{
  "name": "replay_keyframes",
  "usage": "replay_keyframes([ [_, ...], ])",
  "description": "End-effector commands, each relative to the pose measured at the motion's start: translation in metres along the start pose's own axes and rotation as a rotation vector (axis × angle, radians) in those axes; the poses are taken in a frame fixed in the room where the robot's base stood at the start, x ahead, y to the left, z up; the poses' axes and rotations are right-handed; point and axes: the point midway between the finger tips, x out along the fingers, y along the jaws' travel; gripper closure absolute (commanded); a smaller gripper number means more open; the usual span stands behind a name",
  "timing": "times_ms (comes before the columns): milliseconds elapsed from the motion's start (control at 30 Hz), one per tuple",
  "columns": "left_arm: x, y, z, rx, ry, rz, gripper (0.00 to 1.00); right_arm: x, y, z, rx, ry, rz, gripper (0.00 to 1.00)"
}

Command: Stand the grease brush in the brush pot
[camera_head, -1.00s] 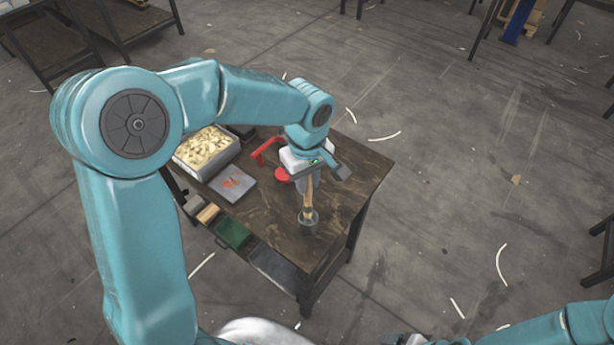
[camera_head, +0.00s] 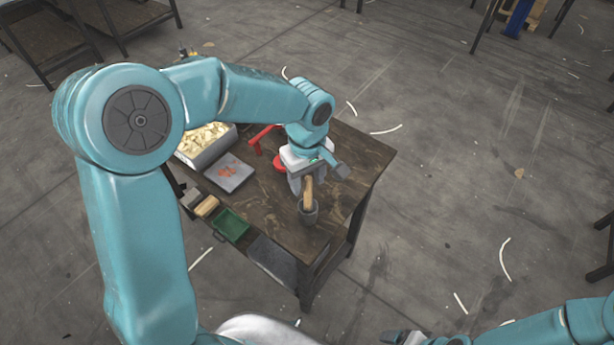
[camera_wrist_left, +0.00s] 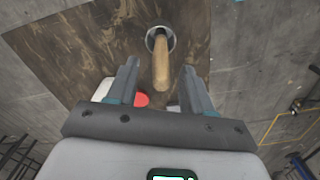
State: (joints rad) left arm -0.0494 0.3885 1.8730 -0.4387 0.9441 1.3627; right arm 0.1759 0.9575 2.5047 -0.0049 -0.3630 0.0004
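The grease brush (camera_head: 308,190), with a light wooden handle, stands in the grey brush pot (camera_head: 309,214) near the table's front right edge. Its handle (camera_wrist_left: 161,68) leans a little, and its lower end is hidden inside the round pot (camera_wrist_left: 153,36). My left gripper (camera_head: 301,187) is just above the pot. In the left wrist view its two fingers (camera_wrist_left: 160,84) are spread, with the handle between them and a gap on both sides. My right gripper (camera_head: 395,337) shows only in part at the bottom edge, and its fingers cannot be made out.
On the dark wooden table (camera_head: 345,165) stand a bin of pale pieces (camera_head: 205,141), a grey plate with reddish marks (camera_head: 229,173) and a red tool (camera_head: 262,138). A green tray (camera_head: 231,226) lies along the front. The table's right part is clear.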

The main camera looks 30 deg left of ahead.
Motion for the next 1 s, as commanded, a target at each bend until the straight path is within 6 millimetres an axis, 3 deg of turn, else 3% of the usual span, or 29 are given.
replay_keyframes([
  [233,-0.001,0.0,0.0,0.0,0.0,0.0,0.5,0.0,0.0,0.0,0.0,0.0,0.0,0.16],
  [367,-0.011,0.001,-0.001,-0.001,0.002,0.003,0.5,0.001,0.0,0.0,0.0,0.0,0.0,0.16],
  [800,-0.12,0.001,0.0,-0.001,0.002,0.005,0.5,-0.001,0.0,0.0,0.0,0.0,0.0,0.16],
  [1000,-0.153,0.001,0.0,0.0,0.001,0.003,0.5,-0.003,-0.001,0.0,0.0,0.0,0.0,0.16],
])
